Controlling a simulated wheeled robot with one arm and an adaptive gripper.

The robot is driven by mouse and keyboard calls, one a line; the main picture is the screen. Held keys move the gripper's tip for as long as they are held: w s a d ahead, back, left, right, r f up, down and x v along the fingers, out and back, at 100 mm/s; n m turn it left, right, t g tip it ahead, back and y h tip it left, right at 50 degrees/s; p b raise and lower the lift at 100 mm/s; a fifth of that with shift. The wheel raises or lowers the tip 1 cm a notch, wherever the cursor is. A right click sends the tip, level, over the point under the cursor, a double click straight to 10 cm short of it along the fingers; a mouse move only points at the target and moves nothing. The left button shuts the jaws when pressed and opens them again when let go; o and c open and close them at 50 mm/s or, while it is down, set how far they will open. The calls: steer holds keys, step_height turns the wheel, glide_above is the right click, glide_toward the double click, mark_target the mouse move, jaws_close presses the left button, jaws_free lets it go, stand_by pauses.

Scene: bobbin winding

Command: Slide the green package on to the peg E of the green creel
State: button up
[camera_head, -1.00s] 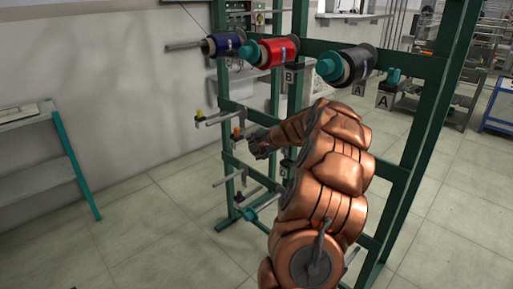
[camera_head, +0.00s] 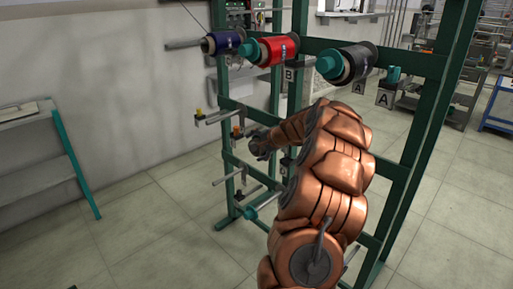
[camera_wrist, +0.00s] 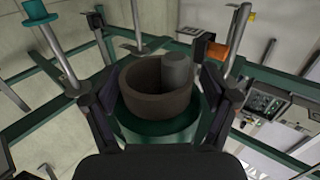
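In the wrist view, my gripper (camera_wrist: 160,105) has its dark fingers on both sides of the green package (camera_wrist: 150,135), shut on it. The package's dark brown core (camera_wrist: 145,95) opens toward the camera. A grey rounded cylinder (camera_wrist: 177,70) stands inside this opening and rises past its rim; it looks like a peg end, but its letter cannot be read. In the head view, my gripper (camera_head: 262,146) is at the middle level of the green creel (camera_head: 299,45), and the package is hidden by my arm.
The creel's upper pegs hold a blue package (camera_head: 222,43), a red package (camera_head: 279,50) and a dark package (camera_head: 352,63). An orange-capped peg part (camera_head: 237,132) is just left of my gripper. A shelf (camera_head: 30,150) stands at the left; the floor between is clear.

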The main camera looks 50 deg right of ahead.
steer(key=shift+o, duration=0.6)
steer(key=v, duration=1.2)
